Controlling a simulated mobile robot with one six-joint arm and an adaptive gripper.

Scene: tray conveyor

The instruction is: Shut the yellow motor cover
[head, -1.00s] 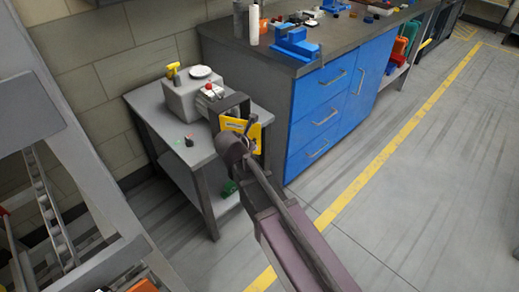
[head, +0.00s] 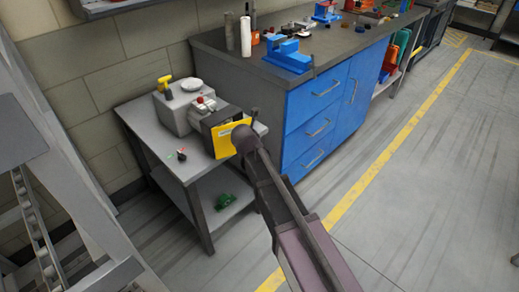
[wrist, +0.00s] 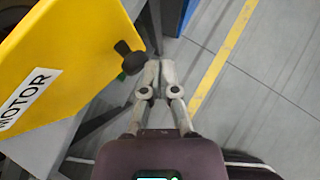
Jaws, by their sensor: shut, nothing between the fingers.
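The yellow motor cover (head: 226,144) stands across the front of a dark housing (head: 215,118) on the small grey table. I cannot tell whether its edges sit flush against the housing. In the wrist view the cover (wrist: 75,55), with a white MOTOR label, fills the upper left. A black knob (wrist: 130,60) sticks out at its right edge. My gripper (wrist: 160,65) is shut and empty, its fingertips just right of the knob; I cannot tell whether they touch it. In the head view my arm's end hides the fingers and covers the right side of the cover.
The grey table (head: 145,135) holds a light box (head: 172,113) and a small button piece (head: 181,155). A green object (head: 225,201) lies on the lower shelf. Blue drawers (head: 318,112) stand close behind on the right. Open floor (head: 430,190) lies to the right.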

